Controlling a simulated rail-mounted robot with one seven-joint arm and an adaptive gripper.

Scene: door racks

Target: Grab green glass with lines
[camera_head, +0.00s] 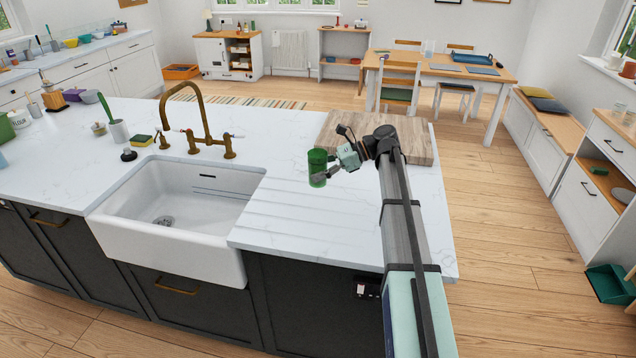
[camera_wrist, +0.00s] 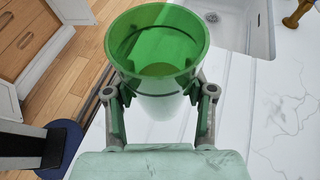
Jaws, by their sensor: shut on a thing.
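The green glass (camera_head: 317,163) is upright over the white counter, to the right of the sink. In the wrist view the green glass (camera_wrist: 157,45) is between the two fingers, with its open rim towards the camera. My gripper (camera_head: 322,172) is shut on the glass from the right, with a finger on each side. It also shows in the wrist view (camera_wrist: 158,110). I cannot tell whether the base of the glass touches the counter.
A white sink (camera_head: 170,240) with a brass tap (camera_head: 205,130) is left of the glass. A wooden board (camera_head: 415,140) lies on the counter behind my arm. A sponge (camera_head: 141,140) and a cup with a brush (camera_head: 118,130) stand left of the tap. The ribbed counter by the glass is clear.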

